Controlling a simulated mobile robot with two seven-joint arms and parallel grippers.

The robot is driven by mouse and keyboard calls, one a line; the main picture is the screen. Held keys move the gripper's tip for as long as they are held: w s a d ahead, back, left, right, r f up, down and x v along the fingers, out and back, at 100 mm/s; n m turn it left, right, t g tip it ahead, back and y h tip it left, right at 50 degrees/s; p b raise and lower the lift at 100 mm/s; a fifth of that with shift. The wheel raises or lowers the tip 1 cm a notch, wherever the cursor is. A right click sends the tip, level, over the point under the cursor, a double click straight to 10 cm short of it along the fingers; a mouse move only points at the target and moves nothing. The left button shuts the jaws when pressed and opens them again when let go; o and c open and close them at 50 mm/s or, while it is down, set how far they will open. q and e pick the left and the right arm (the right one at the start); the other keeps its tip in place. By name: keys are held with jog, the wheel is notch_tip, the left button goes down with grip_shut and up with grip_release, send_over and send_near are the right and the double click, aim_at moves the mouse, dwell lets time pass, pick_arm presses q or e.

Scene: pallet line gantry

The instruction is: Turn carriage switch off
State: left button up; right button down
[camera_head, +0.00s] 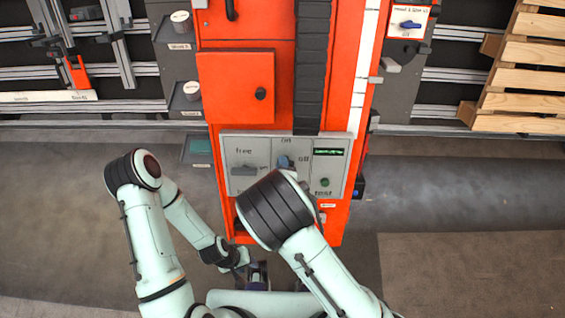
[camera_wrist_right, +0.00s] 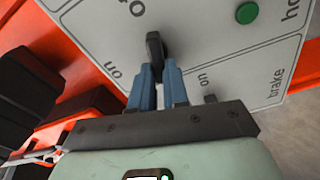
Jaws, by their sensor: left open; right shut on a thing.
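A black switch handle (camera_wrist_right: 155,45) stands on the light grey control panel in the right wrist view. My right gripper (camera_wrist_right: 158,78) is shut on it, with a blue finger on each side. The handle's long side runs up and down in that view; I cannot tell its exact setting. In the head view the control panel (camera_head: 240,148) is on the orange cabinet, with "on" above the middle switch and "off" to its right. My right arm hides part of the panel there. My left gripper (camera_head: 258,276) is open and empty, low in front of the cabinet.
A grey lever (camera_head: 245,169) under "free" is left of the middle switch. A green button (camera_head: 325,182) is on the panel's right part and also shows in the wrist view (camera_wrist_right: 247,13). An orange door (camera_head: 235,88) is above. Wooden pallets (camera_head: 525,80) stand at right.

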pick_arm(q)
jog(key=shift+w+r+p, duration=0.2)
jog(key=shift+r+p, duration=0.2)
jog(key=shift+r, duration=0.1)
pick_arm(e)
jog(key=shift+a+f+n, duration=0.1)
jog(key=shift+n, duration=1.4)
jog(key=c, duration=1.1)
grip_release()
jog(key=shift+f, duration=0.1)
pick_arm(q)
jog(key=shift+s+r, duration=0.1)
jog(key=shift+r, duration=0.05)
